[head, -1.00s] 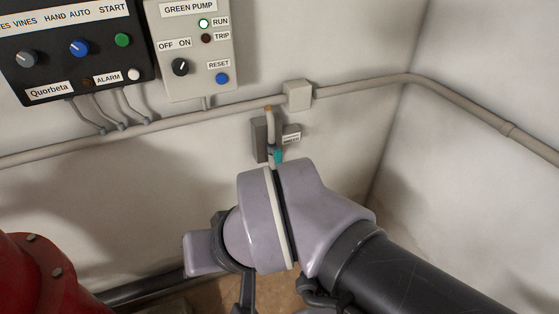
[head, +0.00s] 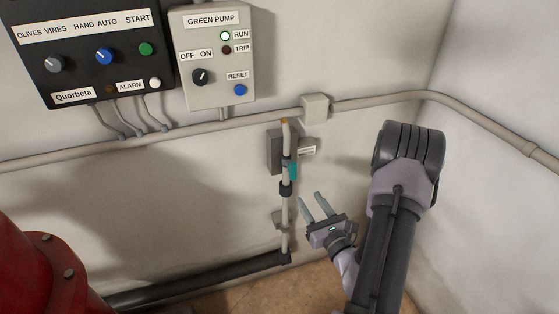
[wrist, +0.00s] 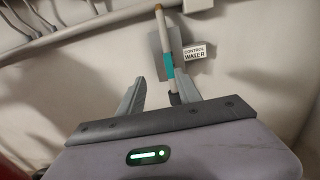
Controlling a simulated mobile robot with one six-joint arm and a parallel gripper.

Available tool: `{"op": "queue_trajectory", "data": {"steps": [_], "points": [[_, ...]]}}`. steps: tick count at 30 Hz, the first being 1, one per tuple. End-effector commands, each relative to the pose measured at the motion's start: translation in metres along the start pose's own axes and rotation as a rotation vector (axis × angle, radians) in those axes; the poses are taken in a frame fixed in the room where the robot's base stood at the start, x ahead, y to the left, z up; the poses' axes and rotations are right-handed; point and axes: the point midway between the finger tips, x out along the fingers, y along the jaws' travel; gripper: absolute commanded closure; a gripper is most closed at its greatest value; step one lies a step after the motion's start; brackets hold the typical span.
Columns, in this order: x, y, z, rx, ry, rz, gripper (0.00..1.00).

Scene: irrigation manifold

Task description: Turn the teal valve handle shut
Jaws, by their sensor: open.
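The teal valve handle (head: 292,170) is a small teal piece on the thin upright pipe (head: 286,215), beside a grey wall plate (head: 273,150). In the wrist view the teal handle (wrist: 169,66) lies along the pipe, beyond and between my fingertips. My gripper (head: 314,201) is open and empty, below and to the right of the handle, with its fingers pointing up toward the wall. It also shows in the wrist view (wrist: 163,88). It is apart from the handle. A label reading "CONTROL WATER" (wrist: 195,52) is right of the handle.
A grey conduit (head: 220,127) with a junction box (head: 314,108) runs above the handle. The black panel (head: 85,50) and the green pump box (head: 214,55) hang upper left. A dark pipe (head: 200,282) runs low along the wall. A red flanged body (head: 40,275) stands lower left.

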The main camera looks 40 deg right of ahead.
Motion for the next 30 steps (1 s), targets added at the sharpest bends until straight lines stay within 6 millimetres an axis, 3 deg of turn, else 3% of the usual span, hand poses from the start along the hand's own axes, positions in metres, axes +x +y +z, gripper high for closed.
{"op": "queue_trajectory", "data": {"steps": [2,5,15,21,30], "points": [[-0.003,-0.012,-0.009,0.006,0.012,-0.048,0.59],[0.012,-0.014,-0.010,0.002,0.012,-0.051,0.59],[0.112,-0.016,-0.011,0.004,0.009,-0.046,0.59],[0.152,-0.019,-0.012,0.005,0.011,-0.047,0.59],[0.169,-0.020,-0.011,0.007,0.013,-0.049,0.59]]}}
